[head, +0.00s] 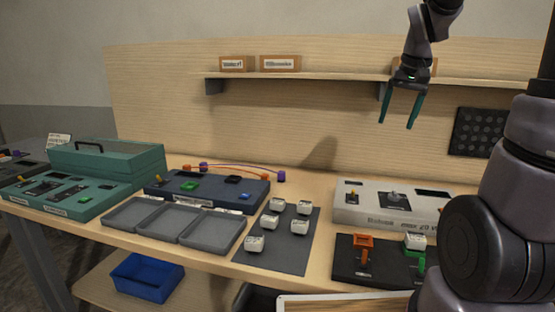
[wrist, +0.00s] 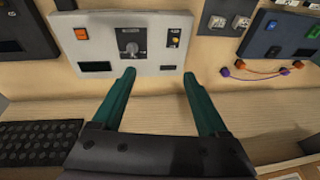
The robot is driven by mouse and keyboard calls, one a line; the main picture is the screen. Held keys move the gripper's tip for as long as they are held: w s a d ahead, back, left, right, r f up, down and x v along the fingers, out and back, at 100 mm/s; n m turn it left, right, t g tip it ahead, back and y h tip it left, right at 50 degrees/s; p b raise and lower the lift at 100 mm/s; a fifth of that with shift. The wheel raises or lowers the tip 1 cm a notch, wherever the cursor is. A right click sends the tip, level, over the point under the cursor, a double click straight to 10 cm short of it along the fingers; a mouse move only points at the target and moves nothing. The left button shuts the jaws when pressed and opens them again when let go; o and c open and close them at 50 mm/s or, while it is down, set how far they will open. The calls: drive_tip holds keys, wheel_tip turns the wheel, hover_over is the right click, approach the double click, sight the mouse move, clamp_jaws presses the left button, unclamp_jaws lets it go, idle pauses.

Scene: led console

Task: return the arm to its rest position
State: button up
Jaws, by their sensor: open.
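My gripper (head: 402,108) hangs in the air in front of the wooden back panel, at the height of the shelf and above the workbench. Its two teal fingers are spread and empty, pointing down. In the wrist view the open fingers (wrist: 158,88) show with nothing between them, and the grey-white console (wrist: 126,42) lies beyond their tips. My arm comes up from the right side of the head view and bends over at the top, where it is partly cut off by the frame.
The pale console (head: 360,214) stands below my gripper. A dark mat (head: 275,256) with several white blocks, a grey three-part tray (head: 150,230), a blue console (head: 215,178) and a green case (head: 120,160) lie to the left. The shelf (head: 330,75) holds small boxes and is close to my gripper.

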drive_tip(key=s+a+r+t, duration=0.2)
drive_tip(key=s+a, duration=0.1)
drive_tip(key=s, duration=0.5)
drive_tip(key=s+a+r+t+y, duration=0.1)
drive_tip(key=s+a+r, duration=0.2)
drive_tip(key=s, duration=0.5)
drive_tip(key=shift+s+a+r+t+y, duration=0.15)
drive_tip(key=shift+a+r+t+y, duration=0.15)
drive_tip(key=shift+a+r+t, duration=0.1)
